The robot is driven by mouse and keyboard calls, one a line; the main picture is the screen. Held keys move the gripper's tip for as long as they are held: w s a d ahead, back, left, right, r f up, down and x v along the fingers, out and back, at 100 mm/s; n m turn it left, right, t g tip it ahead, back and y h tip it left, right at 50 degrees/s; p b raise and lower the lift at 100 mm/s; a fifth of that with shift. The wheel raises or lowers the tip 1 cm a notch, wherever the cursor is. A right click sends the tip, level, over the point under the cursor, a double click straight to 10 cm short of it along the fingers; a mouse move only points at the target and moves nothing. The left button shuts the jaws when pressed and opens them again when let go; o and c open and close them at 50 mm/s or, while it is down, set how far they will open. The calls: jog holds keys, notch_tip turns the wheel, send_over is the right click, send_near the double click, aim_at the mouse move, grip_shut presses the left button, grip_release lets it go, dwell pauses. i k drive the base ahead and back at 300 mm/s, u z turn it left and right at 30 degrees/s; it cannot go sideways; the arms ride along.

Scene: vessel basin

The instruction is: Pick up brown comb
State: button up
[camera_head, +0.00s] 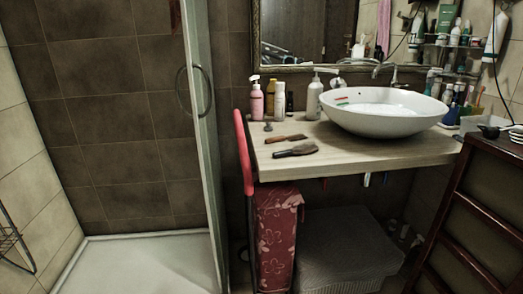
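A brown comb (286,139) lies flat on the left part of the wooden counter (345,155), in front of several bottles. A darker brush-like item (295,151) lies just in front of it, close to the counter's front edge. Both lie roughly sideways, with a small gap between them. Both are small in this view, so their teeth or bristles cannot be made out. My gripper is not in view.
A white vessel basin (385,112) stands right of the comb. Pink and white bottles (256,101) and a pump bottle (314,98) stand behind. A red rail (243,150) is at the counter's left end. A dark wooden cabinet (470,220) stands front right.

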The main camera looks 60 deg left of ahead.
aim_at(277, 139)
jog(key=u, duration=2.5)
